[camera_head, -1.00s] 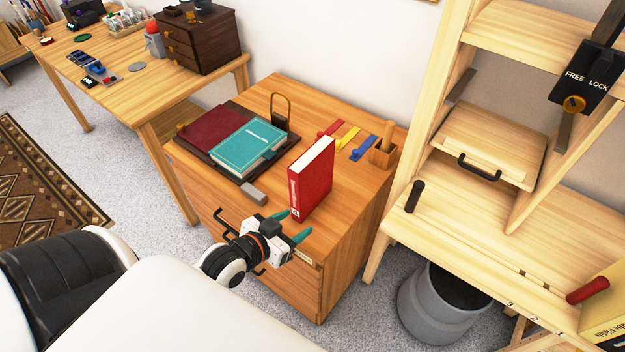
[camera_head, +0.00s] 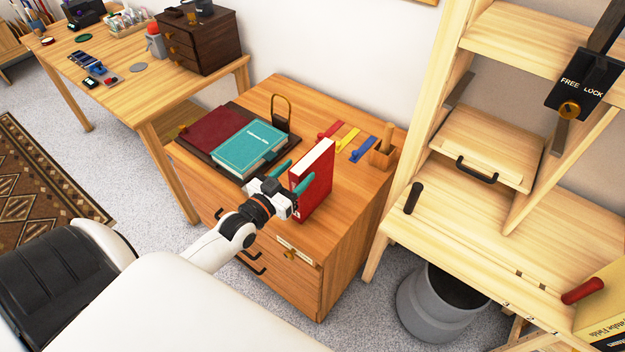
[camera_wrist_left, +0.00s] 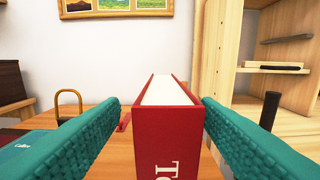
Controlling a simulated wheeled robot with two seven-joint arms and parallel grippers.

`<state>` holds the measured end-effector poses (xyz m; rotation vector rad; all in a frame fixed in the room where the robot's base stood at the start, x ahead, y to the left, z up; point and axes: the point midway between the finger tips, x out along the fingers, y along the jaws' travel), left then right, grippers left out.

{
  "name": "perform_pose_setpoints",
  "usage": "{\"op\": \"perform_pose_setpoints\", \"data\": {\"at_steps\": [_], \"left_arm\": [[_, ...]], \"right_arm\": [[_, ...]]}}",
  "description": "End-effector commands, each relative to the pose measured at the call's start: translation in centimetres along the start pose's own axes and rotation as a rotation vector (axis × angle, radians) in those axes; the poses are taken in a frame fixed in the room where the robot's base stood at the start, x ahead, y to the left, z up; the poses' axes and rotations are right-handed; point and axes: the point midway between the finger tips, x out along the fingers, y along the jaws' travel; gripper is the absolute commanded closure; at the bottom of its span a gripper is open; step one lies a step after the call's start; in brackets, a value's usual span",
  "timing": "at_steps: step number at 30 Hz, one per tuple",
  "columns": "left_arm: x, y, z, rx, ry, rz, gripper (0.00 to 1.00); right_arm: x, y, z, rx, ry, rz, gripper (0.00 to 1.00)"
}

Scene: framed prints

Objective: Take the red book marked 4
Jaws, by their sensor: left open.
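The red book (camera_head: 317,190) stands upright on the wooden cabinet top, its spine toward my left gripper. My left gripper (camera_head: 293,177) is open, with its teal fingers on either side of the book's near end. In the left wrist view the book (camera_wrist_left: 167,125) stands between the two open fingers (camera_wrist_left: 161,125), with a small visible gap on each side. White lettering shows on the spine, partly cut off at the lower edge; no number 4 can be read. My right gripper is not in view.
A light wooden shelf unit (camera_head: 450,215) rises at right.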

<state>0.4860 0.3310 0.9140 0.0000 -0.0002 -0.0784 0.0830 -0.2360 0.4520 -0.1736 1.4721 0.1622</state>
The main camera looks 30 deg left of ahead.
Motion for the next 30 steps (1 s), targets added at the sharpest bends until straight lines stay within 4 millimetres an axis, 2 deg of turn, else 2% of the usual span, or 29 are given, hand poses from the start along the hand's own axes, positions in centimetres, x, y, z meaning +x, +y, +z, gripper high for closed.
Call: {"op": "perform_pose_setpoints", "data": {"at_steps": [3, 7, 16, 26, 27, 30], "left_arm": [[2.1, -0.4, 0.8, -0.002, -0.003, 0.000, 0.44], [3.6, -0.3, 0.6, -0.001, -0.002, 0.001, 0.44], [4.2, -0.4, 0.4, 0.000, 0.000, 0.000, 0.44], [4.1, -0.4, 0.4, 0.000, 0.000, 0.000, 0.96], [4.1, -0.4, 0.4, 0.000, 0.000, 0.000, 1.00], [4.1, -0.4, 0.4, 0.000, 0.000, 0.000, 1.00]], "right_arm": [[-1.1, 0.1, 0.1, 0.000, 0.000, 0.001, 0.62], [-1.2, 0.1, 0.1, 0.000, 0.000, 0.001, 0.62], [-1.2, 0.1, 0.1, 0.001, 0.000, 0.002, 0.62], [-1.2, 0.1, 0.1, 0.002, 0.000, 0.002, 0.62], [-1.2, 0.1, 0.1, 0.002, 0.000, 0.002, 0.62], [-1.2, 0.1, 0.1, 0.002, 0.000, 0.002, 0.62]]}}
